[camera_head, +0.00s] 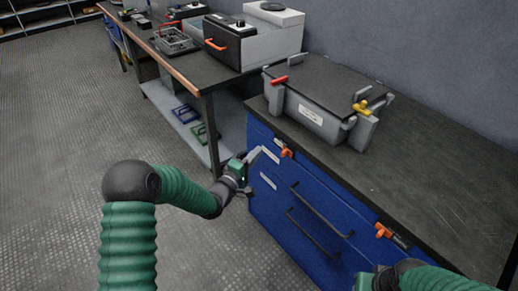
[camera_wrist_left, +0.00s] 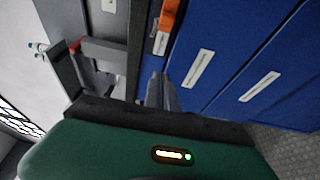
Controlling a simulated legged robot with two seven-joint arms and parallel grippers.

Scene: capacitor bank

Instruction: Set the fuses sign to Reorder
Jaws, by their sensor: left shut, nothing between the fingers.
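I cannot read which is the fuses sign. My left gripper (camera_head: 256,154) is shut and empty, in front of the cabinet's left end, close to the left holder. In the left wrist view its fingers (camera_wrist_left: 160,92) point toward the cabinet front, and the orange tab (camera_wrist_left: 170,15) is beyond them.
The blue cabinet (camera_head: 270,223) has pale labels (camera_head: 268,181) and black bar handles (camera_head: 318,235). A grey lidded case (camera_head: 318,85) stands on its dark top. A workbench (camera_head: 190,68) with equipment stands behind left. The floor at left is clear.

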